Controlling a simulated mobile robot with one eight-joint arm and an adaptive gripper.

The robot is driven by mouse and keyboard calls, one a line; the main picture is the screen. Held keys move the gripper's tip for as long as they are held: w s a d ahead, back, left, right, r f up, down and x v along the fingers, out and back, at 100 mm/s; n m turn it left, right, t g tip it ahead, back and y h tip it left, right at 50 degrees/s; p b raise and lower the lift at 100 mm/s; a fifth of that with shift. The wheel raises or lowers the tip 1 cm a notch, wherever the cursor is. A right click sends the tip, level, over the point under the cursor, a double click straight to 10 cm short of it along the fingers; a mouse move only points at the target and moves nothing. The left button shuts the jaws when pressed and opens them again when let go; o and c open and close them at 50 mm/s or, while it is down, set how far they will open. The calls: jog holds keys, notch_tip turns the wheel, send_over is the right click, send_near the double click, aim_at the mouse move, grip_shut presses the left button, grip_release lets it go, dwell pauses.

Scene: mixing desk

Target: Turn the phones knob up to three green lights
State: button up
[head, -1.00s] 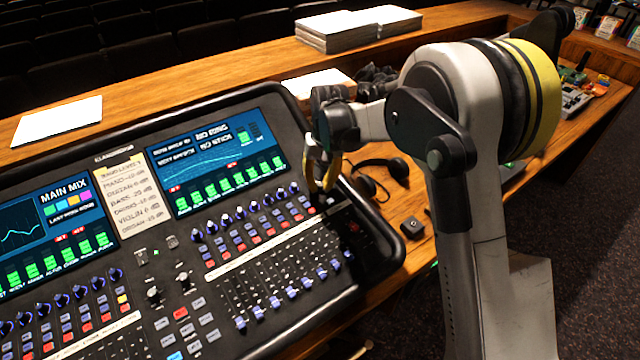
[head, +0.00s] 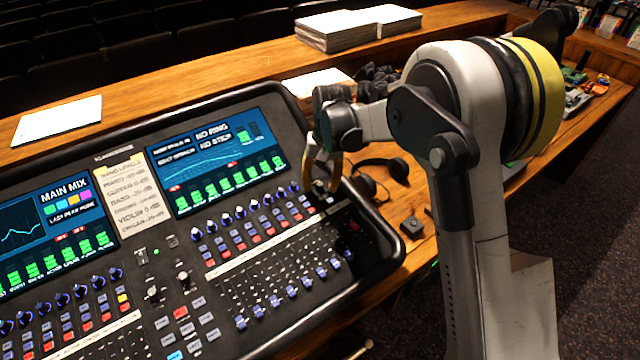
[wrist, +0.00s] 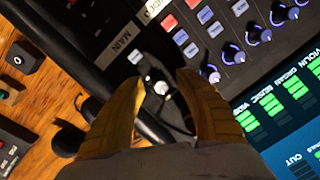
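My gripper (head: 321,188) is over the right end of the mixing desk (head: 385,262), pointing down. In the wrist view its two yellow fingers (wrist: 162,80) are apart. A small dark knob with a pale cap (wrist: 161,87) shows between the fingertips, with a gap visible on either side. I cannot tell whether either finger touches it. No "phones" label is readable, so I cannot confirm which knob it is. No green lights beside this knob can be made out. In the head view the fingers largely hide this spot.
A row of blue knobs (wrist: 258,36) and a lit screen (head: 218,163) lie close beside the gripper. Headphones (head: 383,168) and a small black switch box (head: 412,227) lie on the wooden desk to the right. A paper stack (head: 357,30) is behind.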

notch_tip(320, 180, up, 12)
jog(key=d, duration=0.1)
dwell(0.6)
jog(key=shift+d, duration=0.1)
jog(key=s+d+r+t, duration=0.3)
jog(key=s+d+r, duration=0.5)
jog(key=s+d, duration=0.3)
jog(key=s+d+f+t, duration=0.2)
jog(key=s+d, duration=0.1)
jog(key=s, duration=0.5)
jog(key=s+d+f+t+h, duration=0.1)
jog(key=s+d+f+t, duration=0.1)
jog(key=s, duration=0.6)
jog(key=shift+d+f+m+b, duration=0.3)
jog(key=shift+d+f+b, duration=0.1)
jog(key=shift+d+b, duration=0.05)
